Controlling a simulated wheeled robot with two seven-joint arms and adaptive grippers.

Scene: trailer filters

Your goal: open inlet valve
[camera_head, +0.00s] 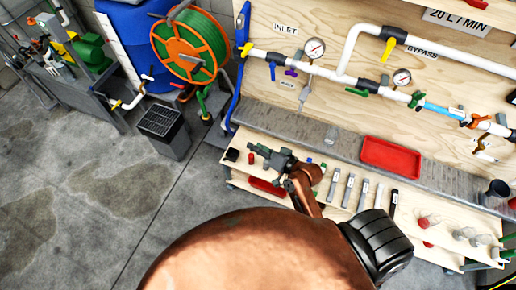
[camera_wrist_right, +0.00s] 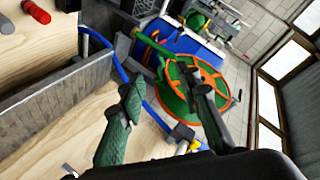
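The inlet label (camera_head: 286,28) is on the plywood panel at the upper middle of the head view. Below it, the white pipe carries a black valve body (camera_head: 276,58) with a blue handle (camera_head: 272,72). A yellow handle (camera_head: 246,50) sits at the pipe's left end. My right gripper (camera_head: 257,152) is below and in front of this pipe, above the lower bench, apart from the valves. In the right wrist view its two fingers (camera_wrist_right: 162,85) are spread with nothing between them. A yellow part (camera_wrist_right: 190,138) shows behind them; I cannot tell what it is. My left gripper is not in view.
A green hose reel (camera_head: 190,45) and blue tank (camera_head: 130,30) stand left of the panel. A blue hose (camera_head: 238,85) hangs by the panel's left edge. A red tray (camera_head: 391,156) and several tools lie on the bench.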

